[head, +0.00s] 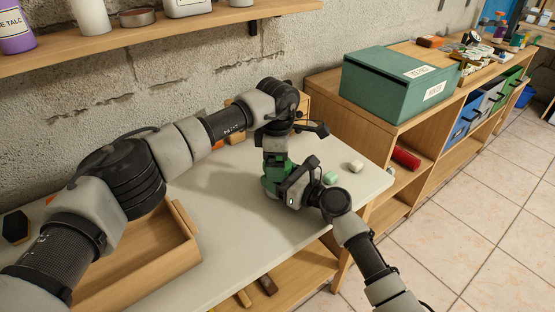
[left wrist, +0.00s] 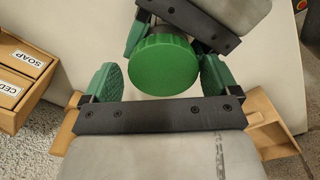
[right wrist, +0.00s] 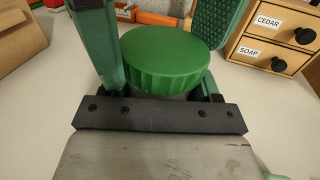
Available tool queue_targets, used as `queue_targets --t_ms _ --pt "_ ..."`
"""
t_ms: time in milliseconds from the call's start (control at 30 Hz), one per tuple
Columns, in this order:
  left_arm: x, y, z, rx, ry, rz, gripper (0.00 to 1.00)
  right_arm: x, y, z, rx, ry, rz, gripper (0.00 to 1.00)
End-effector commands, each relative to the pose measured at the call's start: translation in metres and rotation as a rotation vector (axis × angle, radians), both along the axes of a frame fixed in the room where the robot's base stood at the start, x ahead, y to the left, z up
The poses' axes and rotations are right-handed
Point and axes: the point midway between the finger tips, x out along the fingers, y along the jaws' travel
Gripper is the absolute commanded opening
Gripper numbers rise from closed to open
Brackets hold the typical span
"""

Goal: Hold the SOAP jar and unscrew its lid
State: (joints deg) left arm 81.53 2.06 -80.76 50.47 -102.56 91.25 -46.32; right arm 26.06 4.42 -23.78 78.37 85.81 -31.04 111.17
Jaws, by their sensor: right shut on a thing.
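The jar with a ribbed green lid (left wrist: 163,66) stands on the pale worktop; its lid also fills the middle of the right wrist view (right wrist: 165,55). No label on the jar shows, and its body is mostly hidden under the lid and behind the grippers. My right gripper (right wrist: 160,85) is shut on the jar's body below the lid. My left gripper (left wrist: 160,80) comes from above, open, with its green pads on either side of the lid and gaps between pads and lid. In the head view both grippers crowd around the green jar (head: 269,187).
A small drawer unit labelled SOAP and CEDAR (right wrist: 275,38) stands close by. A wooden tray (head: 187,222) lies under my left arm. A green box (head: 385,95) sits on the cabinet.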

Motion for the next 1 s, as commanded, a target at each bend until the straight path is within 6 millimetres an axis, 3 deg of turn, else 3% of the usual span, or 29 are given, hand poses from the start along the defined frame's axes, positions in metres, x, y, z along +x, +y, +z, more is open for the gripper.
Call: queue_targets --t_ms 233,500,667,1000 --pt "-0.004 -0.004 0.004 -0.003 0.009 -0.011 0.97 0.002 -0.002 0.000 0.001 0.001 -0.008 0.00" --pt "-0.003 -0.004 0.039 -0.003 0.007 -0.010 0.97 0.001 -0.002 -0.001 -0.002 0.003 -0.006 0.00" --pt "-0.003 -0.003 0.047 -0.002 0.007 -0.031 0.92 0.001 -0.001 -0.001 -0.001 0.002 -0.005 0.00" --pt "-0.002 -0.003 0.073 -0.002 0.007 -0.396 0.92 0.001 -0.001 -0.001 -0.001 0.002 -0.004 0.00"
